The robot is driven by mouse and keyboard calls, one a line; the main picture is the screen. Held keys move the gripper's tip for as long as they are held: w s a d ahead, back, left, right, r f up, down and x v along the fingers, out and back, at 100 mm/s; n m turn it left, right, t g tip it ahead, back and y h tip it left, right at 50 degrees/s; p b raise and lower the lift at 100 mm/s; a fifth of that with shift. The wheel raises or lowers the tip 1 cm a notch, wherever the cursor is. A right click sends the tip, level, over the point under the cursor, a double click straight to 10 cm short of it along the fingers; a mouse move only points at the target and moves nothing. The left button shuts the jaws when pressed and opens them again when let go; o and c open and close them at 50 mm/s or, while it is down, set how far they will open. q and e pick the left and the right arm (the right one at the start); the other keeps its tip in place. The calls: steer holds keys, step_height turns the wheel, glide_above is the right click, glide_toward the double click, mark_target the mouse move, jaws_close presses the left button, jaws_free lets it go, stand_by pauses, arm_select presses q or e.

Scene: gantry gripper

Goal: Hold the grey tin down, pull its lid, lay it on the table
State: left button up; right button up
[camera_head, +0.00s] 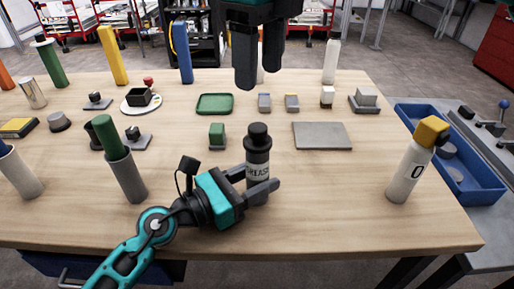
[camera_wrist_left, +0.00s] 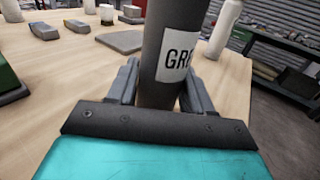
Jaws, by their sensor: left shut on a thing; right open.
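The grey tin (camera_head: 258,172) stands upright on the table, with a dark, knobbed lid (camera_head: 258,134) on top and a white label on its side. My left gripper (camera_head: 262,182) is shut on the tin's lower body. In the left wrist view the tin (camera_wrist_left: 165,85) stands between the left fingers (camera_wrist_left: 160,90); its top is outside that view. My right gripper (camera_head: 258,66) is open and empty, above and apart from the lid, pointing down.
A grey flat plate (camera_head: 322,135) lies right of the tin, and a small green block (camera_head: 217,136) stands left of it. A white bottle with a yellow cap (camera_head: 405,172) stands at the right. The table front (camera_head: 345,220) is clear. A blue bin (camera_head: 470,178) sits beyond the right edge.

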mark_target(258, 127)
steer(key=o, duration=0.3)
steer(key=shift+s+d+r+n+y, duration=0.1)
steer(key=shift+d+r+n+y, duration=0.15)
steer(key=shift+n, duration=0.2)
steer(key=shift+s+d+n+y, duration=0.15)
steer(key=shift+d+n, duration=0.15)
steer(key=shift+n, duration=0.15)
steer(key=shift+o, duration=0.8)
steer(key=shift+f, duration=0.1)
steer(key=f, duration=0.4)
steer(key=a+f, duration=0.1)
steer(key=f, duration=0.6)
steer(key=shift+w+a+f, duration=0.15)
steer(key=shift+w+f, duration=0.15)
steer(key=shift+c, duration=0.3)
steer(key=c, duration=1)
steer(key=shift+r, duration=1.55)
steer(key=shift+r, duration=0.15)
steer(key=shift+r, duration=1.4)
